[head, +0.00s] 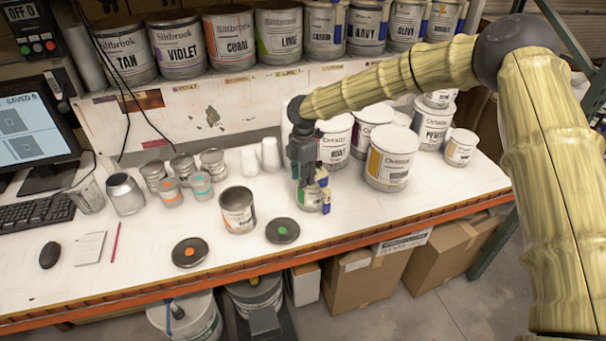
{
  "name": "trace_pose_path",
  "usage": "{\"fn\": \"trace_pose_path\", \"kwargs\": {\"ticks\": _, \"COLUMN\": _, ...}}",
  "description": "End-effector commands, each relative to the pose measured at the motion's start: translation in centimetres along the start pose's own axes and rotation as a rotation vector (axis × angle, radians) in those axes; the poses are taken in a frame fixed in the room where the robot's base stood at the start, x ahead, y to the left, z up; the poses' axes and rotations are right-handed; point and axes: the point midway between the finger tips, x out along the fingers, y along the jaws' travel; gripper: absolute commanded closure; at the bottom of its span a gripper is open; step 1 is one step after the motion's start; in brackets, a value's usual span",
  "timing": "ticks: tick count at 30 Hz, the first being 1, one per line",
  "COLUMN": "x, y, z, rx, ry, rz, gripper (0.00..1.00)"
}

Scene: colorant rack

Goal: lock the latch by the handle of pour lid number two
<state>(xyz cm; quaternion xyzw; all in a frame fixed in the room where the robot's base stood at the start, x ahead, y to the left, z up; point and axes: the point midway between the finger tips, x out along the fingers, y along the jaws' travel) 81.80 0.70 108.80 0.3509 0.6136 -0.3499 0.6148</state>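I cannot make out a lid marked number two, nor a latch or its handle. A dark round lid with an orange dot (189,252) and one with a green dot (282,231) lie flat near the bench's front edge. An open-looking metal can (238,212) stands between and behind them. My gripper (325,195) hangs over the bench, right of the green-dot lid, with blue pads on its fingers. A small can (309,201) is partly hidden behind it. Whether the fingers touch this can, or are open or shut, is unclear.
Several paint cans (390,158) crowd the bench right of my gripper. Small tins (171,192) and white cups (270,154) stand at the back left. Labelled cans fill the shelf (235,82) above. The orange-edged bench (420,203) is clear at the front right.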

Motion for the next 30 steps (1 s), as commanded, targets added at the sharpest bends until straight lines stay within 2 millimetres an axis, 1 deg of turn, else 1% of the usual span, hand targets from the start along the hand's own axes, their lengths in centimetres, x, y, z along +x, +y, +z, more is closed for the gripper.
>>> {"fn": "trace_pose_path", "kwargs": {"ticks": 5, "x": 0.04, "y": 0.00, "z": -0.02, "rx": 0.000, "ry": 0.000, "rz": 0.000, "gripper": 0.71}}
{"fn": "trace_pose_path", "kwargs": {"ticks": 9, "x": 0.03, "y": -0.01, "z": -0.03, "rx": 0.000, "ry": 0.000, "rz": 0.000, "gripper": 0.96}}
{"fn": "trace_pose_path", "kwargs": {"ticks": 10, "x": 0.03, "y": -0.01, "z": -0.03, "rx": 0.000, "ry": 0.000, "rz": 0.000, "gripper": 1.00}}
{"fn": "trace_pose_path", "kwargs": {"ticks": 17, "x": 0.03, "y": 0.00, "z": -0.04, "rx": 0.001, "ry": 0.000, "rz": 0.000, "gripper": 1.00}}
{"fn": "trace_pose_path", "kwargs": {"ticks": 30, "x": 0.03, "y": 0.10, "z": -0.01, "rx": 0.053, "ry": -0.001, "rz": 0.001, "gripper": 1.00}}
